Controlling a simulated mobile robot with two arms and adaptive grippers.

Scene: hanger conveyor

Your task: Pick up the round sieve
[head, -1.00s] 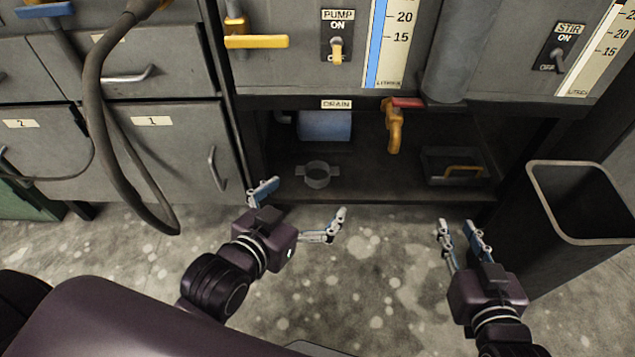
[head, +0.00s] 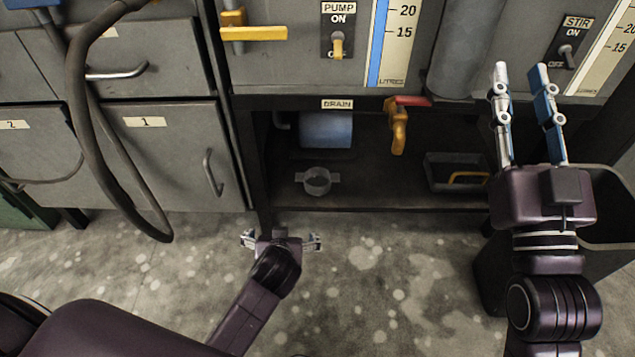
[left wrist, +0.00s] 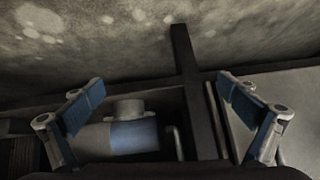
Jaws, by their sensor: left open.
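The round sieve (head: 317,181) is a small grey ring with side tabs. It sits on the dark shelf under the machine, in front of the blue cylinder. A grey ring that looks like the sieve shows in the left wrist view (left wrist: 125,109), left of centre between the fingers. My left gripper (head: 281,239) is open and empty in front of the shelf edge, below and slightly left of the sieve in the picture, apart from it. It also shows in the left wrist view (left wrist: 160,92), fingers spread wide. My right gripper (head: 520,75) is open and empty, raised at the right.
A blue-and-grey cylinder (head: 326,130) lies behind the sieve. A yellow drain tap (head: 398,130) hangs above the shelf, and a grey tray (head: 440,180) stands to the right. A dark post (head: 262,170) bounds the shelf at left. A bin (head: 490,270) stands at right.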

